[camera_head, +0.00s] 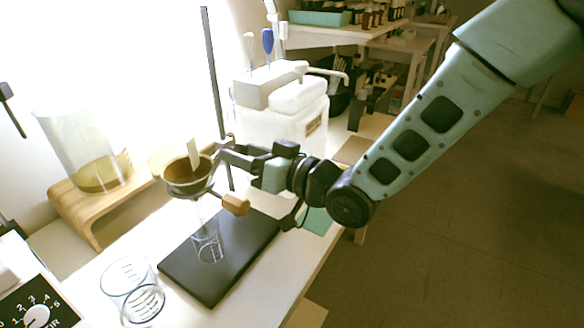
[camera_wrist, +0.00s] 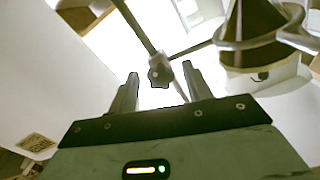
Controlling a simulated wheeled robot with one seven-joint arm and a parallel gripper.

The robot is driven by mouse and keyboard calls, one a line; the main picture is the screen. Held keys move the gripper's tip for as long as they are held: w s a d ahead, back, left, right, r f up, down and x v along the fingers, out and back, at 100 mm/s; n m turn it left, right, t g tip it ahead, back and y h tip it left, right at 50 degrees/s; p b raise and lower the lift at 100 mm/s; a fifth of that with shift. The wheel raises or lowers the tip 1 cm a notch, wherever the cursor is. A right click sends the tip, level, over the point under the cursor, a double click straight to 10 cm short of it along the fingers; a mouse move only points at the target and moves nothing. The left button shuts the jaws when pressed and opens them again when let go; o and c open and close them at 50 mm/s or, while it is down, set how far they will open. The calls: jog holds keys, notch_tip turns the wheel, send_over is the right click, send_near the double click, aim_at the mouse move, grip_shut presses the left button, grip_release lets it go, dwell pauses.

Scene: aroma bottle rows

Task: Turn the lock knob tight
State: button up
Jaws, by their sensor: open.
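The lock knob (camera_wrist: 158,75) is a small grey knob on the clamp at the stand's rod (camera_wrist: 133,22). In the wrist view it sits between and slightly beyond the two fingertips of my gripper (camera_wrist: 161,86). The jaws are open, with a visible gap on each side of the knob. In the head view my gripper (camera_head: 226,153) reaches in from the right to the rod (camera_head: 211,70), and its fingers largely hide the knob. The clamp's ring (camera_wrist: 250,42) holds a dark funnel (camera_head: 188,172) left of the rod.
A clear glass cylinder (camera_head: 208,245) stands on the black base plate (camera_head: 238,262) below the funnel. A brown block (camera_head: 235,204) is just under my gripper. A glass beaker (camera_head: 132,290) stands at front left. A white dispenser (camera_head: 285,110) stands behind.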

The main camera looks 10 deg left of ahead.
jog(key=p+v, duration=0.2)
jog(key=v, duration=1.5)
jog(key=shift+s+d, duration=0.1)
jog(key=shift+d, duration=0.05)
jog(key=shift+p, duration=0.35)
jog(key=s+d+r+m+g+h+p, duration=0.1)
jog(key=s+d+r+g+h+p, duration=0.2)
jog(key=s+d+h, duration=0.4)
jog(key=s+d+r+m+g+h+p, duration=0.1)
jog(key=s+d+r+g+h+p, duration=0.2)
jog(key=s+d+r+h+p, duration=0.3)
jog(key=s+d+h+p, duration=0.1)
jog(key=s+h, duration=0.1)
jog(key=h, duration=0.1)
jog(key=shift+r+g, duration=0.15)
jog(key=shift+g, duration=0.25)
